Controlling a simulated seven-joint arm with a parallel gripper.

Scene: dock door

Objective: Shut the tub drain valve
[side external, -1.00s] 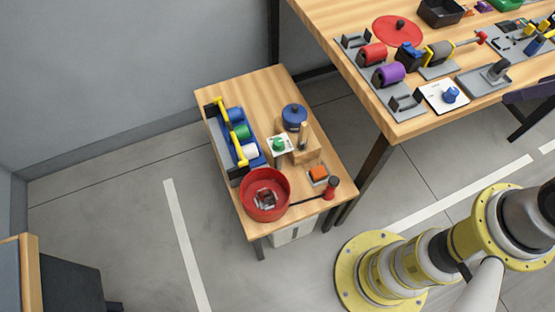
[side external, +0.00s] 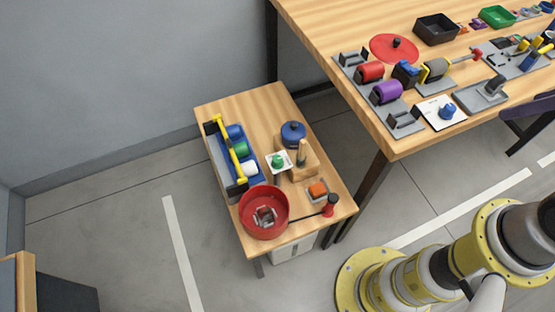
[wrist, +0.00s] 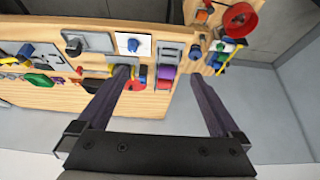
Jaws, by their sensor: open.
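A red round tub (side external: 246,203) sits at the front of the small wooden table in the side view, with a small grey and dark item inside. A thin dark pipe runs from the tub to a valve with a red and black handle (side external: 331,205) at the table's front right corner. The exact handle setting is too small to tell. The tub also shows at the top right of the wrist view (wrist: 240,18). My gripper (wrist: 160,76) is open and empty in the wrist view, apart from the tub and valve.
A larger bench (side external: 350,25) with several fixtures stands to the right. Floor is open left of the small table.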

